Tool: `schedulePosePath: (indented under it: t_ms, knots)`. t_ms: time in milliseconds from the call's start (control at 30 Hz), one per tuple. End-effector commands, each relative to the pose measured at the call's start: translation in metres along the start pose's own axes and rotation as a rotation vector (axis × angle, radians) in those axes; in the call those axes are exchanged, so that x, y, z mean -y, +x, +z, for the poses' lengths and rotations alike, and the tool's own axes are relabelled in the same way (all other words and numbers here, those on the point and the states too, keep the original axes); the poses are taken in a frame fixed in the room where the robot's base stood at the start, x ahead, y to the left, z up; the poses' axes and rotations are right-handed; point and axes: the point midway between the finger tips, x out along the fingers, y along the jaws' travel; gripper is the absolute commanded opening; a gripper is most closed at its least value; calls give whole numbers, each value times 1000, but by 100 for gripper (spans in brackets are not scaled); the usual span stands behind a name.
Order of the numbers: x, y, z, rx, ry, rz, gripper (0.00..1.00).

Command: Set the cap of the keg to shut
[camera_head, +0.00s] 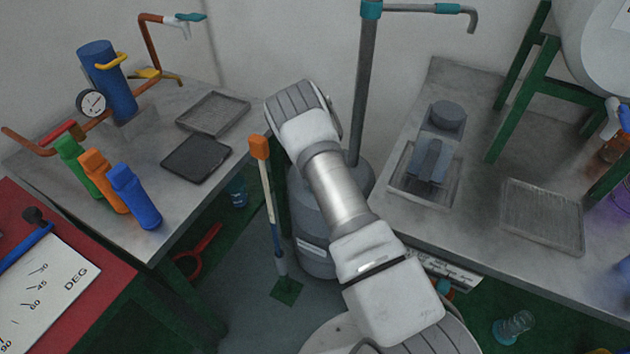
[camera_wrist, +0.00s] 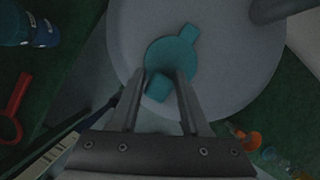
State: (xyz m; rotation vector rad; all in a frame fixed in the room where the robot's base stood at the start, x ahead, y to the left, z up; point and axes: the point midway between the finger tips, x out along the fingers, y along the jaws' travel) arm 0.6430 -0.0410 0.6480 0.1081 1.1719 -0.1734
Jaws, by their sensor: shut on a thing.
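The keg (camera_head: 320,240) is a grey cylinder standing on the floor between the two benches, partly hidden by my arm in the head view. Its round grey top (camera_wrist: 225,90) fills much of the wrist view. The cap (camera_wrist: 168,56) is teal and round, with one tab toward the upper right and another toward the lower left. My gripper (camera_wrist: 163,80) is over the keg's top, its fingers on either side of the lower-left tab, shut on the cap. In the head view my arm hides the cap and gripper.
A grey post (camera_head: 362,90) with a teal collar rises behind the keg. An orange-topped pole (camera_head: 265,190) stands close to its left. The left bench (camera_head: 215,95) holds bottles and trays; the right bench (camera_head: 480,215) holds a grey device in a tray. A red-handled tool (camera_head: 197,252) lies at left.

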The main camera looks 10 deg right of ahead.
Motion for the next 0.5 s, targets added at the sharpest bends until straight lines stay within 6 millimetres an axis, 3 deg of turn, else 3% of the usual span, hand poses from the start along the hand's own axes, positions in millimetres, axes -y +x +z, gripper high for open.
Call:
schedulePosePath:
  t_ms: [33,133,167,233,500]
  knots:
    - [-14,-1,-1,-5,-12,23,0]
    - [-14,-1,-1,-5,-12,23,0]
    - [-14,-1,-1,-5,-12,23,52]
    - [-14,-1,-2,-5,-11,22,64]
    - [-10,0,-2,-5,-6,16,65]
